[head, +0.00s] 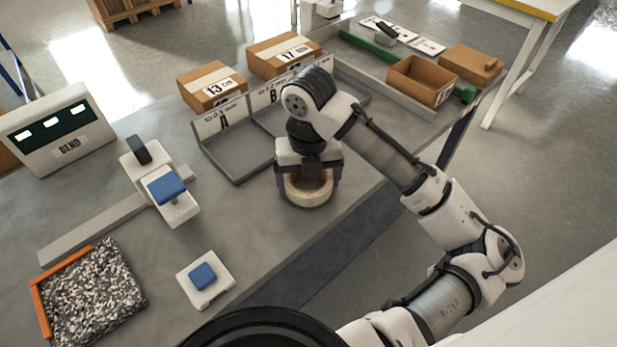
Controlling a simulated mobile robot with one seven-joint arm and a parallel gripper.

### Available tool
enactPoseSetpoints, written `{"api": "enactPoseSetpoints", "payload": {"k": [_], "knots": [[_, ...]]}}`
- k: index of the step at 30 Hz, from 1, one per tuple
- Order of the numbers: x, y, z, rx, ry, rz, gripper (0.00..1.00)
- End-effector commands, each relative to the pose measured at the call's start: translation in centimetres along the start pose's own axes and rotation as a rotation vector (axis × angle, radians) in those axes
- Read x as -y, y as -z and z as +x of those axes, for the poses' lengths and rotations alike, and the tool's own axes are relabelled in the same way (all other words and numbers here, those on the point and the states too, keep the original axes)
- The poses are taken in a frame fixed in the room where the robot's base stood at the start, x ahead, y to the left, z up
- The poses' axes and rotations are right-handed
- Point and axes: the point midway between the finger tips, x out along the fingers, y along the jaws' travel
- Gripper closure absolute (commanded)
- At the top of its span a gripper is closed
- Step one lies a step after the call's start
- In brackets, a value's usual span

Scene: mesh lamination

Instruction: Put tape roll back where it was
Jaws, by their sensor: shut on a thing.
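The tape roll (307,194) is a cream-coloured ring with a thin green edge at its base. It is near the front edge of the grey table, right of the middle. My gripper (308,184) points down over it, with one finger on its left side and one on its right, shut on the roll. The wrist covers the roll's far side. I cannot tell whether the roll touches the table or is slightly above it.
Grey trays marked A (236,165) and B (268,115) stand behind the gripper, with boxes marked 13 (210,88) and 17 (283,57) beyond. A blue-button block (206,280) and an orange-edged gravel tray (93,295) lie left. Bare table lies left of the roll.

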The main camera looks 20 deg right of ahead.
Motion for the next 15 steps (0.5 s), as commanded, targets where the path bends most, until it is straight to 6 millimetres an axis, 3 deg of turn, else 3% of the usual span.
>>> {"api": "enactPoseSetpoints", "payload": {"k": [2,3,4,15], "knots": [[0.0,0.0,0.4,0.000,0.000,0.000,0.38],[0.0,0.0,0.2,0.000,0.000,0.000,0.06],[0.0,0.0,0.2,0.000,0.000,0.000,0.02],[0.0,0.0,-0.7,0.001,0.001,0.000,0.00]]}}
